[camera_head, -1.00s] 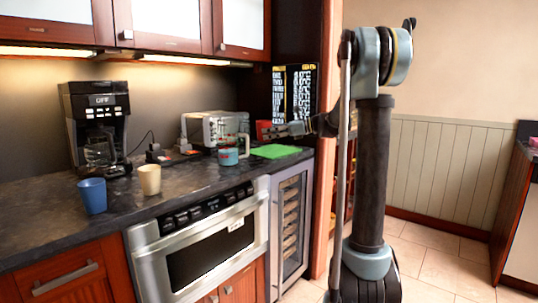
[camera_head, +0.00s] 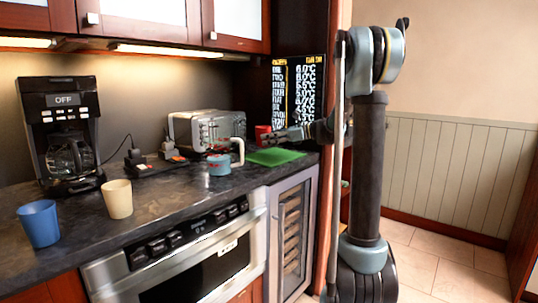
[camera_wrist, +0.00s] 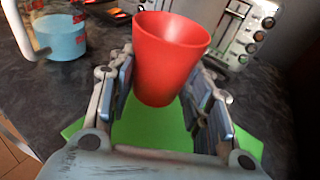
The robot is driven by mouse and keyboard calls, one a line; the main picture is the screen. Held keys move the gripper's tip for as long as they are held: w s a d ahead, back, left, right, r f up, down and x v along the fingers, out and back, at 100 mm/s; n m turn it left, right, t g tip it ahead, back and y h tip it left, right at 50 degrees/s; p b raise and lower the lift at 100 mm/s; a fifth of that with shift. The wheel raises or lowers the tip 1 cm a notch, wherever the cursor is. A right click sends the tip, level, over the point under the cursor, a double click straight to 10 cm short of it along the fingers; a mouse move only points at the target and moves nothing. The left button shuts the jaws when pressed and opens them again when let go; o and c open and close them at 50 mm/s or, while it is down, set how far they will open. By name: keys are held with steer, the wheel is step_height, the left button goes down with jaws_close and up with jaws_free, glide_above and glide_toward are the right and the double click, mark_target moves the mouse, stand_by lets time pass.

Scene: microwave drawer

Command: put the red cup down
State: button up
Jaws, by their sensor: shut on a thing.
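The red cup (camera_wrist: 168,62) is upright between the fingers of my gripper (camera_wrist: 160,95) in the wrist view, and the gripper is shut on it. In the head view the red cup (camera_head: 262,134) shows small beside the toaster, partly hidden by my gripper (camera_head: 275,137). The cup is over or just beyond the green mat (camera_wrist: 135,130), which also lies on the counter in the head view (camera_head: 277,157). I cannot tell whether the cup's base touches the mat or counter.
A teal mug or small pot (camera_head: 220,165) stands left of the mat, near the toaster (camera_head: 205,128). A cream cup (camera_head: 118,199) and a blue cup (camera_head: 40,224) stand further left, by the coffee maker (camera_head: 65,135). The dark counter (camera_head: 170,196) has free room in front.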

mark_target(270, 158)
steer(key=shift+s+d+f, duration=0.1)
steer(key=shift+f, duration=2.65)
steer(key=o, duration=1.1)
